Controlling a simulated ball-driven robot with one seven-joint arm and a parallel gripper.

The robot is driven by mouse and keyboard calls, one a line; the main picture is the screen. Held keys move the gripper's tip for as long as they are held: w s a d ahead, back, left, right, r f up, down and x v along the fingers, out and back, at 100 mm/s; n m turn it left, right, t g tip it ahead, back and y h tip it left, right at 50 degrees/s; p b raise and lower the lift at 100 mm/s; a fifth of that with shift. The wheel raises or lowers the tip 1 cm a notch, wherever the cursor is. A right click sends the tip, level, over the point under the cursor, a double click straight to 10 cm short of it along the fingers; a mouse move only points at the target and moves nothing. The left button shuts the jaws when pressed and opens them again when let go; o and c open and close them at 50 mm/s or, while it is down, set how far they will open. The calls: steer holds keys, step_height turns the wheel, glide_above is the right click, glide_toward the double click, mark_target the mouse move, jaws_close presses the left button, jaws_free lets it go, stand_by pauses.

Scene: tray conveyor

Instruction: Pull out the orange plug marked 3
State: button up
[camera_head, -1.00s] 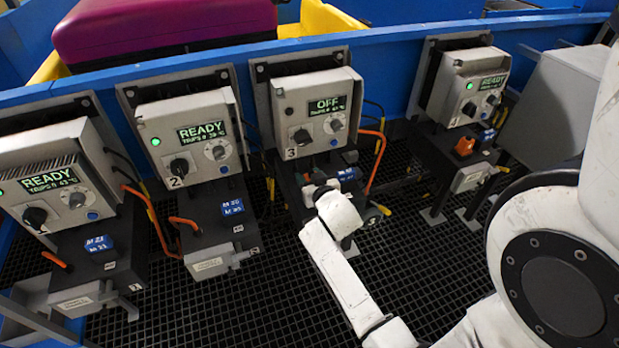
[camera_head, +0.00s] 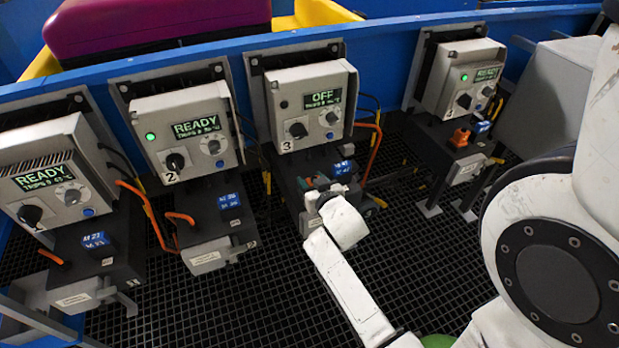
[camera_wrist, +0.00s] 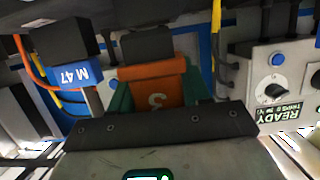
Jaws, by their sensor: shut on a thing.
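The orange plug marked 3 (camera_wrist: 152,88) shows in the middle of the wrist view, its 3 upside down. The green fingers of my gripper (camera_wrist: 152,98) press on its left and right sides. In the head view my gripper (camera_head: 318,186) is in front of station 3, over its dark motor block (camera_head: 353,188), and mostly hides the plug. A dark block (camera_wrist: 147,45) shows just beyond the plug in the wrist view; I cannot tell whether the two touch. The station 3 control box (camera_head: 312,105) reads OFF.
Station 1 (camera_head: 45,175), station 2 (camera_head: 188,130) and the right-hand station (camera_head: 463,85) read READY. Another orange plug (camera_head: 460,138) is on the right-hand station. Orange cables (camera_head: 371,150) run beside the boxes. The black grid floor (camera_head: 265,290) in front is open.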

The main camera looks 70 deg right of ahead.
steer(key=shift+s+a, duration=0.9)
steer(key=shift+a, duration=0.2)
steer(key=shift+s+a, duration=0.9)
steer(key=shift+a, duration=0.15)
